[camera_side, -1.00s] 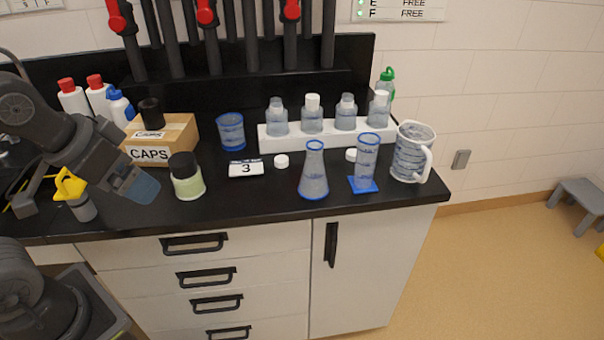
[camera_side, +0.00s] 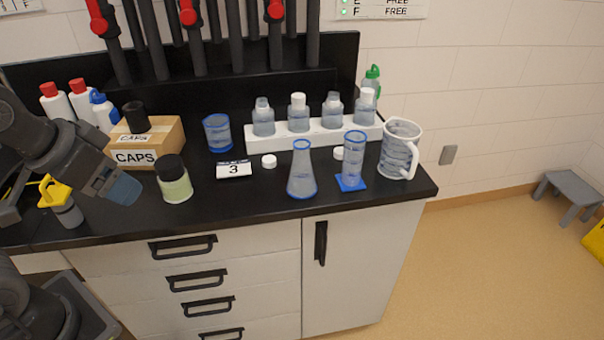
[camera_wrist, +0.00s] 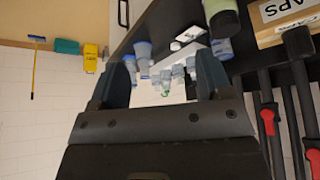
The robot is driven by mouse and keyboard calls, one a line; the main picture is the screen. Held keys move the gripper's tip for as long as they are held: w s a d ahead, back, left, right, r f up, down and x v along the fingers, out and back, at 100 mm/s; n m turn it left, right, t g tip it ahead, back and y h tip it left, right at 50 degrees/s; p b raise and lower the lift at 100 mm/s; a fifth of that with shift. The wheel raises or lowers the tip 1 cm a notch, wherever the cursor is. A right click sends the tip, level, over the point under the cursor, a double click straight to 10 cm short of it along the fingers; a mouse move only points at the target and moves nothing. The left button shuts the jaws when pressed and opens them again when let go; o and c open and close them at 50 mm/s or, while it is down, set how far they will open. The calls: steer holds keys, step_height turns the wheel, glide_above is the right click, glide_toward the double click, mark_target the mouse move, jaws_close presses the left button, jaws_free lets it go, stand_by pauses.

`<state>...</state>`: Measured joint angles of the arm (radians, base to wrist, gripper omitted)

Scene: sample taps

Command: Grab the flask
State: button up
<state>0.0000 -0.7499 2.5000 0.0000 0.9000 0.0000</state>
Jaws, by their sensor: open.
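The flask (camera_side: 302,175) is a clear conical one with a blue rim and blue base edge. Small blue-tinted glassware shows far off beyond the fingers, and I cannot surely tell which piece is the flask.
A black-lidded jar (camera_side: 173,179) stands right of my gripper. A blue-based cylinder (camera_side: 353,160) and a jug (camera_side: 399,150) stand right of the flask. A white rack (camera_side: 290,139) with bottles is behind. A number 3 card (camera_side: 234,170) and a white cap (camera_side: 269,161) lie left of it.

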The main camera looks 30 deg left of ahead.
steer(key=shift+c, duration=0.5)
steer(key=w+a+f+m+g+y, duration=0.2)
steer(key=w+f+m+y, duration=0.2)
steer(key=m, duration=0.3)
steer(key=m+t+y, duration=0.3)
steer(key=m+t, duration=1)
steer(key=m, duration=1.2)
glide_toward(303, 141)
steer(key=x, duration=0.5)
steer(key=shift+s+a+f, duration=0.15)
steer(key=shift+f, duration=0.1)
steer(key=shift+r+x, duration=0.1)
steer(key=shift+x, duration=1.3)
steer(key=shift+r+x, duration=0.15)
steer(key=shift+x, duration=1.25)
